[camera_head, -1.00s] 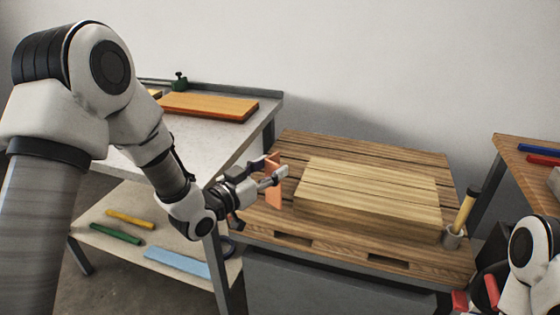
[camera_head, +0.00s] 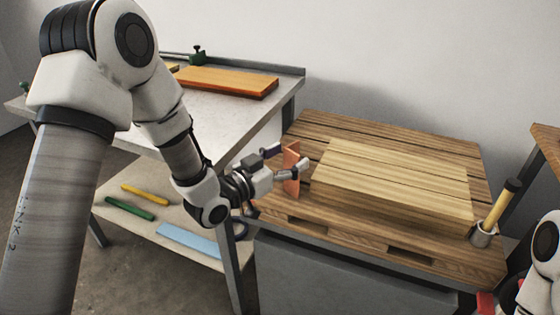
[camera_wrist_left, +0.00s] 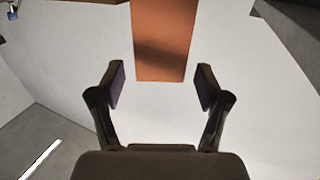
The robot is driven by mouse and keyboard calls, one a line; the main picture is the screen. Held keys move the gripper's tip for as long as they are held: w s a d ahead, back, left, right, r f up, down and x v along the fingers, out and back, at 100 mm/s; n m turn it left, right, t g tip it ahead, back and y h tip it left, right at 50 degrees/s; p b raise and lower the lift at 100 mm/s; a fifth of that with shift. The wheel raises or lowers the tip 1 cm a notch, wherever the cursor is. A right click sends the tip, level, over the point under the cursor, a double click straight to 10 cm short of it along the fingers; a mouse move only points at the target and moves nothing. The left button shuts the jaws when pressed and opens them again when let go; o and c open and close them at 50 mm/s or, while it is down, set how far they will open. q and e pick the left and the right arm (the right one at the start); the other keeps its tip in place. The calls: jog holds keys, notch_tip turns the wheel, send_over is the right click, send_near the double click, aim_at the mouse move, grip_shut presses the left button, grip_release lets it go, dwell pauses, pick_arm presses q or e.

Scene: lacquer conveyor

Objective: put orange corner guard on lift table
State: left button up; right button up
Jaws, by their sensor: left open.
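The orange corner guard (camera_head: 291,172) stands upright at the left end of the light wooden block on the lift table (camera_head: 400,250). In the left wrist view the guard (camera_wrist_left: 162,40) shows as an orange strip ahead of the fingertips. My left gripper (camera_head: 285,162) is open just left of the guard. In the left wrist view nothing is between its spread fingers (camera_wrist_left: 160,88), and the strip ends beyond them. I cannot tell whether the guard touches the block. My right gripper (camera_head: 513,288) is mostly cut off at the lower right, with only bits of red showing.
The light wooden block (camera_head: 395,175) covers much of the slatted top. A metal cup (camera_head: 482,235) with a yellow-handled tool stands at its right corner. A grey bench (camera_head: 225,120) with an orange board (camera_head: 228,82) is at left; its lower shelf (camera_head: 140,222) holds coloured bars.

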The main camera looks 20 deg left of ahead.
pick_arm(q)
jog(key=p+v, duration=0.5)
jog(key=v, duration=0.7)
jog(key=s+d+f+n+g+y, duration=0.15)
jog(key=s+f+g, duration=0.3)
jog(key=f, duration=0.65)
jog(key=s+f+n+g+y, duration=0.15)
jog(key=s+f+g, duration=0.3)
jog(key=f, duration=0.65)
jog(key=s+a+f+n+g+y, duration=0.1)
jog(key=s+f+n+g+y, duration=0.1)
jog(key=s+f+g+y, duration=0.2)
jog(key=s+f+g, duration=0.3)
jog(key=s+f, duration=0.4)
jog(key=s, duration=0.4)
jog(key=shift+a+b, duration=0.25)
jog(key=shift+b, duration=0.05)
